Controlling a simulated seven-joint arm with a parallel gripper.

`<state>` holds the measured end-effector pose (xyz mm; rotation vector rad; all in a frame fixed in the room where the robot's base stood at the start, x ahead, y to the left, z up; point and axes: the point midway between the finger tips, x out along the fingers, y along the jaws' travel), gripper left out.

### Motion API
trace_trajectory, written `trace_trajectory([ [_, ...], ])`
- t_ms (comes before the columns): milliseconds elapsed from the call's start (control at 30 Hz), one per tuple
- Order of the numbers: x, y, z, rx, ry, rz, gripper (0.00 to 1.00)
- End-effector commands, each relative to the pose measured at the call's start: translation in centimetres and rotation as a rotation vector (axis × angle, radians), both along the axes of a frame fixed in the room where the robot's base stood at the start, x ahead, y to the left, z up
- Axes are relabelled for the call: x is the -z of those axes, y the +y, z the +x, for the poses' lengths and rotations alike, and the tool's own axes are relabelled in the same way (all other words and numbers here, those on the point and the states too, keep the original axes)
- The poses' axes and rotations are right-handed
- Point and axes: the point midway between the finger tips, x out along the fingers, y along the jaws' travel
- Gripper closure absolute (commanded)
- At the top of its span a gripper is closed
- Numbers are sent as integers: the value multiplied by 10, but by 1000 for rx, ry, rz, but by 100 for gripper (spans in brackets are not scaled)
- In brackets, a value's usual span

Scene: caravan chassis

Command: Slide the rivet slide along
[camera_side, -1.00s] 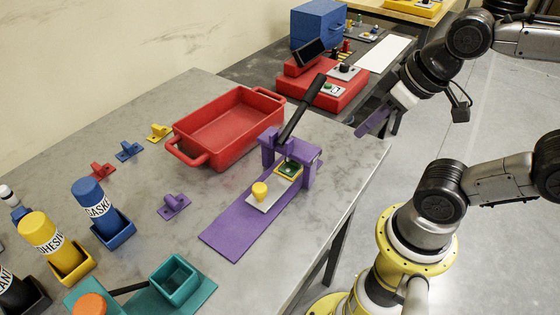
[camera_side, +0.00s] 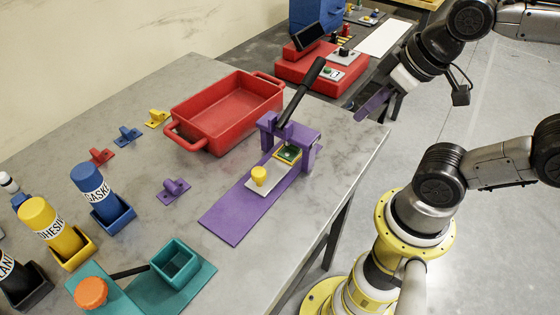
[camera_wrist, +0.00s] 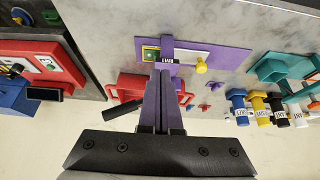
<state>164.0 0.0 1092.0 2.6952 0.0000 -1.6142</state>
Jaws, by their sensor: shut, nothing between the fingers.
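The rivet slide is a pale plate (camera_side: 250,191) with a yellow knob (camera_side: 259,175) and a green square piece (camera_side: 288,153) on it. It lies on a long purple base (camera_side: 230,220), with the green piece's end at a purple press frame (camera_side: 310,155) that has a black lever (camera_side: 302,90). In the wrist view the yellow knob (camera_wrist: 201,66) is right of the frame. My gripper (camera_side: 360,113) is off to the right of the press, apart from it, with its purple fingers shut and empty. The fingers (camera_wrist: 163,80) hide part of the frame in the wrist view.
A red bin (camera_side: 190,132) stands behind the press. Small coloured brackets (camera_side: 174,192), bottles in holders (camera_side: 95,195) and a teal fixture (camera_side: 195,285) are to the left. A red console (camera_side: 315,75) is on the far bench.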

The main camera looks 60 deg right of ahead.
Motion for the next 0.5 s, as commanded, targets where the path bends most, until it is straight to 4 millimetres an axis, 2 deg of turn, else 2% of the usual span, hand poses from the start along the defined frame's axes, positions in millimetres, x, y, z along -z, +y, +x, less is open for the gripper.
trace_trajectory([
  [200, 0, 0, 0, 0, 0, 0, 100],
  [333, 1, 0, -2, 13, 12, 7, 78],
  [433, -14, 0, 2, 38, 13, 20, 60],
  [500, -25, 2, 12, 43, 39, 28, 48],
])
